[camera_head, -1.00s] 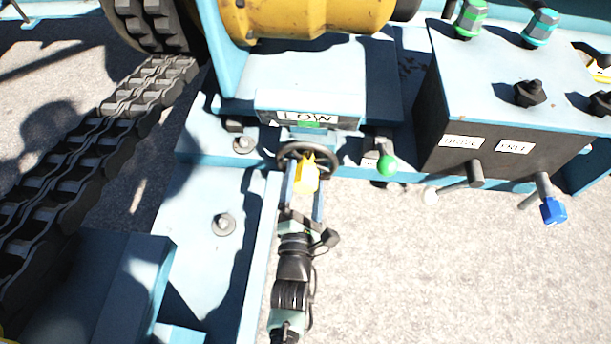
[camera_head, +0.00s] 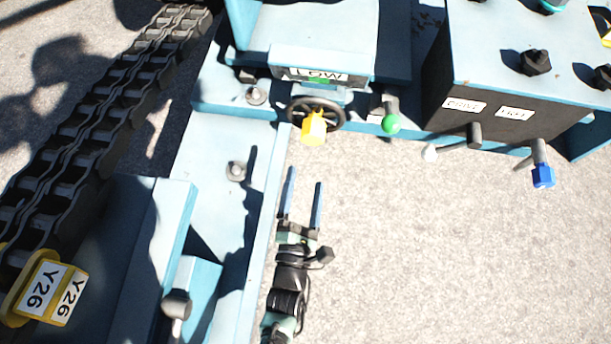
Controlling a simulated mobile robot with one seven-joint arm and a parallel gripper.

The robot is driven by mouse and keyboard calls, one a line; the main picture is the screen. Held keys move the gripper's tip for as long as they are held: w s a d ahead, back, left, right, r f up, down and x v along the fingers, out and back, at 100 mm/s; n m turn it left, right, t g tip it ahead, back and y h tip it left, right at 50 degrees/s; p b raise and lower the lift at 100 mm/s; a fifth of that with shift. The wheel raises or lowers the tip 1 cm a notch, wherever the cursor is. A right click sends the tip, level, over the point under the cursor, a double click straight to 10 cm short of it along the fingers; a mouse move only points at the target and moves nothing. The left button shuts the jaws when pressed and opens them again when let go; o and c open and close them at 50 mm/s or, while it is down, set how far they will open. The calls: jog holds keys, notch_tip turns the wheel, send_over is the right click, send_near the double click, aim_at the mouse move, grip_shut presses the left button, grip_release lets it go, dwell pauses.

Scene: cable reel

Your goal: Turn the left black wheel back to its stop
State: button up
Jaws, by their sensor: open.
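The black wheel (camera_head: 334,124) is a small spoked handwheel under the plate marked LOW (camera_head: 318,74). A yellow knob (camera_head: 313,129) stands out from it toward the camera, at the lower left of its rim. My gripper (camera_head: 304,178) is below the wheel in the picture. Its two blue fingers are apart with nothing between them, and their tips are clear of the knob. No second black wheel shows in this view.
A green-knobbed lever (camera_head: 390,122) is just right of the wheel. Farther right is a control box (camera_head: 480,95) with a white-tipped lever (camera_head: 430,152) and a blue knob (camera_head: 543,176). A heavy chain (camera_head: 75,135) and a yellow Y26 tag (camera_head: 42,290) are at left. Open ground lies below right.

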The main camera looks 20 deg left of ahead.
aim_at(311, 141)
jog(key=w+m+b, duration=0.2)
jog(key=w+m, duration=0.1)
jog(key=m, duration=0.4)
jog(key=w+a+m+b, duration=0.1)
jog(key=w+m+b, duration=0.1)
jog(key=w+m, duration=0.2)
jog(key=w+a+m+b, duration=0.1)
jog(key=w+m, duration=0.2)
jog(key=m, duration=0.7)
jog(key=shift+w+a+f+m+b, duration=0.25)
jog(key=shift+w+m+b, duration=0.05)
jog(key=shift+w+b, duration=0.1)
jog(key=shift+w+a+r, duration=0.1)
jog(key=shift+w, duration=0.5)
grip_shut()
